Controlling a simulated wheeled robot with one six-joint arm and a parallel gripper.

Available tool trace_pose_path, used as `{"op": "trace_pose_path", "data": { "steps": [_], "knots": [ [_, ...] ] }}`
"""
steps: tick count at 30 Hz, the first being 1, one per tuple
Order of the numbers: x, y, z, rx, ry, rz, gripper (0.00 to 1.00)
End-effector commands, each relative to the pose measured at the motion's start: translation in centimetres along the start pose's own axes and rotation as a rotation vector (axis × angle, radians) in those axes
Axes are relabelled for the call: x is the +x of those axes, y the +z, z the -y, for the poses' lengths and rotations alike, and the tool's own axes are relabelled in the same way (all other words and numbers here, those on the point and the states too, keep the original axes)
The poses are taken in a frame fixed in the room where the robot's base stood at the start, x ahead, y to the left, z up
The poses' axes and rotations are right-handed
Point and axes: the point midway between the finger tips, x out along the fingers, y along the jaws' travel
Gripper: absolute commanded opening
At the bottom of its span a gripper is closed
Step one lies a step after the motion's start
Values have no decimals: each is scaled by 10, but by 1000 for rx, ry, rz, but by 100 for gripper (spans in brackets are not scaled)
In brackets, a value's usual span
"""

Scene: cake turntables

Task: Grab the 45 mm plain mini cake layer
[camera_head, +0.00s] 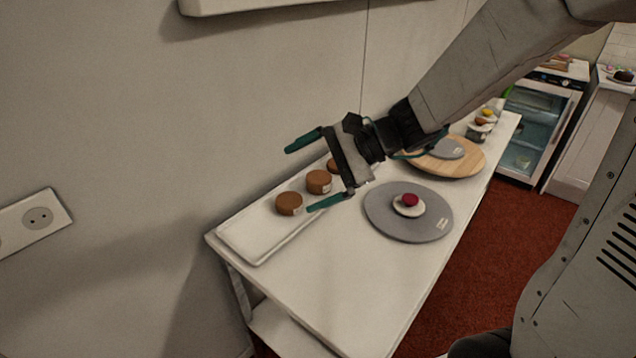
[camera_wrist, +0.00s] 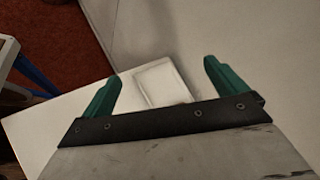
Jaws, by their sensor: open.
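Brown round mini cake layers stand in a row on a white tray (camera_head: 258,240) on the bench. The near one (camera_head: 289,204) and the middle one (camera_head: 319,181) show well; a third (camera_head: 333,165) is partly hidden behind my gripper. Small pale labels show on some, too small to read, so I cannot tell which is the 45 mm one. My gripper (camera_head: 299,179) is open and empty, and its teal fingers appear above the tray. In the wrist view my gripper (camera_wrist: 161,70) points toward a pale rimmed rectangle, apparently the tray (camera_wrist: 162,84); no cake shows there.
A grey turntable (camera_head: 380,218) bears a small white disc with a red top (camera_head: 410,200). Behind it are a round wooden board (camera_head: 472,163) with a grey disc (camera_head: 450,149) and small stacked items (camera_head: 480,125). The wall runs along the left. The bench's front end is clear.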

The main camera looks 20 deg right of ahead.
Motion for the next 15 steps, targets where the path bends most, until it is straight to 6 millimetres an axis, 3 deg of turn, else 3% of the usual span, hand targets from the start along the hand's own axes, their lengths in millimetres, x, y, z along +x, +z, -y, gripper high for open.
{"op": "trace_pose_path", "data": {
  "steps": [3,7,12,15],
  "knots": [
    [16,-56,26,253,-179,-3,97],
    [25,-125,41,520,-376,-34,97],
    [28,-215,36,824,-599,-103,97],
    [26,-255,25,952,-695,-143,97]
  ]
}}
